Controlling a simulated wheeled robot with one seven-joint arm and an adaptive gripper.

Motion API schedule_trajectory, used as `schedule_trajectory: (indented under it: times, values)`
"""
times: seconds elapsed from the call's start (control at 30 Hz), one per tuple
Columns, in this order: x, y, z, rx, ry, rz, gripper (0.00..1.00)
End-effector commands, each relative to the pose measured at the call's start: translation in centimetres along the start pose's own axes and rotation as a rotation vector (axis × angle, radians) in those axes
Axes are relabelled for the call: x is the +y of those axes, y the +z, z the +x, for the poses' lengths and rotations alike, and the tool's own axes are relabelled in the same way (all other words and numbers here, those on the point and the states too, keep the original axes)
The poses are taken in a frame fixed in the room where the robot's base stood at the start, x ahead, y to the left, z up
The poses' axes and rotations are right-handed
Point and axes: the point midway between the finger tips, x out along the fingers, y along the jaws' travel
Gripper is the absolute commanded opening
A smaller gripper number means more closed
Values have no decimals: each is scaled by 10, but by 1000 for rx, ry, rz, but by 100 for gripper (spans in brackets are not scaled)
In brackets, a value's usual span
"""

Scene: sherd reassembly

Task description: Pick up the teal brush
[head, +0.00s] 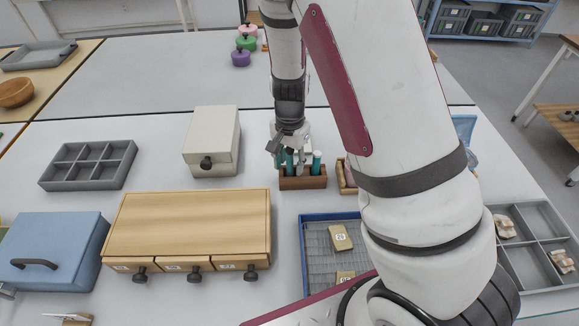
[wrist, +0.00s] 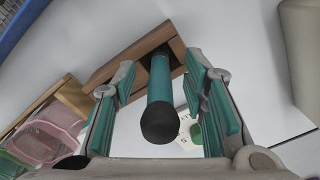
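The teal brush (wrist: 160,80) has a teal handle with a dark rounded end. It stands in a small wooden holder (head: 303,183), whose rim also shows in the wrist view (wrist: 135,52). My gripper (wrist: 160,74) is open, with its teal-padded fingers on either side of the handle. Gaps show between the handle and both pads, so they appear apart. In the head view my gripper (head: 298,160) is just above the holder. There, the teal pads and brush are hard to tell apart. The brush's lower end is hidden in the holder.
A wooden tray with pink contents (wrist: 48,132) is close beside the holder. A wooden drawer chest (head: 187,225), a cream box (head: 212,140) and a blue tray (head: 312,250) stand nearby. A grey compartment tray (head: 88,164) lies left. Bare table shows between them.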

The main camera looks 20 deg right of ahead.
Motion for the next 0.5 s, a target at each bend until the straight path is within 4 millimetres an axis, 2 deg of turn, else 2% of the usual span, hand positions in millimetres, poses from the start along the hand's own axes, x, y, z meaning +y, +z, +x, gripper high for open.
schedule_trajectory:
  times: [0.23, 0.27, 0.4, 0.43, 0.5]
  values:
    - [0, 0, 2, 0, -1, 0, 40]
    - [0, 0, 2, 0, -1, 0, 35]
    - [0, 0, 2, 0, -1, 0, 3]
    - [0, 0, 2, 0, -1, 0, 0]
    - [0, 0, 2, 0, -1, 0, 0]
